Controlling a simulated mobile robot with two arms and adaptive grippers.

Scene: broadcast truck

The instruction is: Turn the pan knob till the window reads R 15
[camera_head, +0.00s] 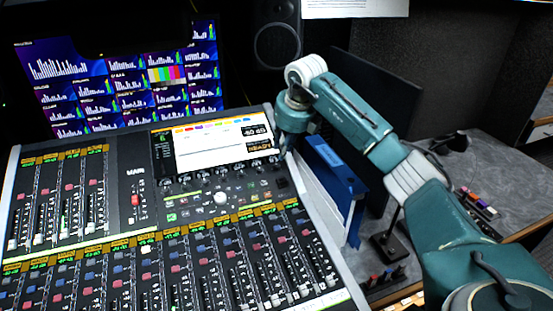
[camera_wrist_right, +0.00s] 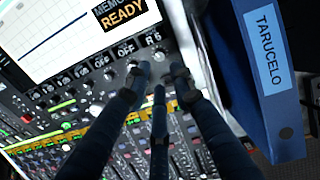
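The mixing console (camera_head: 125,215) fills the left and middle of the head view. Its small readout window (camera_wrist_right: 152,39) reads R 5 in the right wrist view, at the right end of a row of windows reading OFF. My right gripper (camera_head: 283,150) is at the right end of the knob row under the console screen. In the wrist view its three dark fingers (camera_wrist_right: 160,77) point at the panel just below the R 5 window, tips apart. The pan knob is hidden among the fingertips; I cannot tell whether they touch it. My left gripper is not in view.
The console screen (camera_head: 208,150) shows READY in its corner. A black monitor (camera_head: 385,90) and a speaker (camera_head: 277,45) are behind. Grey desk (camera_head: 490,165) lies at right.

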